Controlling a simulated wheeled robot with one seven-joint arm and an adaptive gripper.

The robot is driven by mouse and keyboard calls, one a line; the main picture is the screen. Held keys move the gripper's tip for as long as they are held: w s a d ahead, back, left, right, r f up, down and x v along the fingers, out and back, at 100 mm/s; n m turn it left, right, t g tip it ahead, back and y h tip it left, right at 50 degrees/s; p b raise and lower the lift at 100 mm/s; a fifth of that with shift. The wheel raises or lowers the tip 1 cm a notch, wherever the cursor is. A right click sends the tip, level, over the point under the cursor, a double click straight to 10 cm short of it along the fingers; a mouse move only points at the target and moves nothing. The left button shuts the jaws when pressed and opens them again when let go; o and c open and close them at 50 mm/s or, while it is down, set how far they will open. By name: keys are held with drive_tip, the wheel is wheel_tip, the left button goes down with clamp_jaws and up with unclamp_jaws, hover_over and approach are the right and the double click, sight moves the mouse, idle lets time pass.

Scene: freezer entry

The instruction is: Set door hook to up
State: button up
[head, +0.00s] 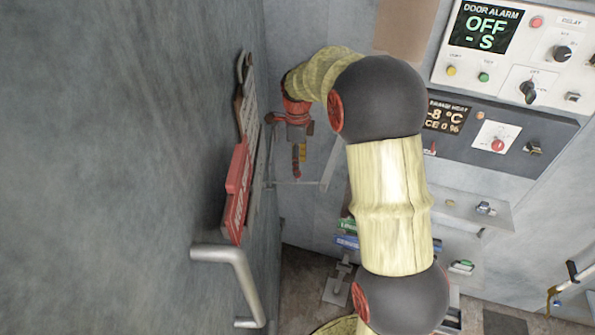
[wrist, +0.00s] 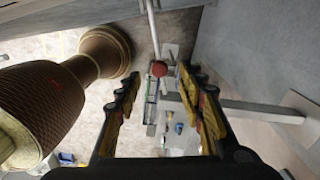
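A thin metal rod (wrist: 152,28) with a red ball end (wrist: 158,68) shows in the wrist view; it looks like the door hook, but I cannot be sure. In the head view a thin pale rod (head: 293,184) runs level just below my gripper (head: 298,172), beside the grey door. My gripper points down, and its yellow and black fingers (wrist: 160,100) are spread apart in the wrist view. The red ball appears in the gap between the fingertips, with nothing visibly gripped. I cannot tell whether the fingers touch it.
The grey door (head: 130,150) fills the left, with a bar handle (head: 235,275) and a red sign (head: 237,195). A door alarm panel (head: 515,55) and a temperature panel (head: 490,140) are on the wall at right. A grey bar (wrist: 262,112) lies right of the fingers.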

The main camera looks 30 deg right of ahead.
sight(297, 177)
wheel_tip(297, 177, down, 8)
drive_tip(key=shift+r+p, duration=0.25)
drive_tip(key=shift+p, duration=0.3)
drive_tip(key=shift+c, duration=0.2)
clamp_jaws()
drive_tip(key=shift+r, duration=0.1)
idle(0.5)
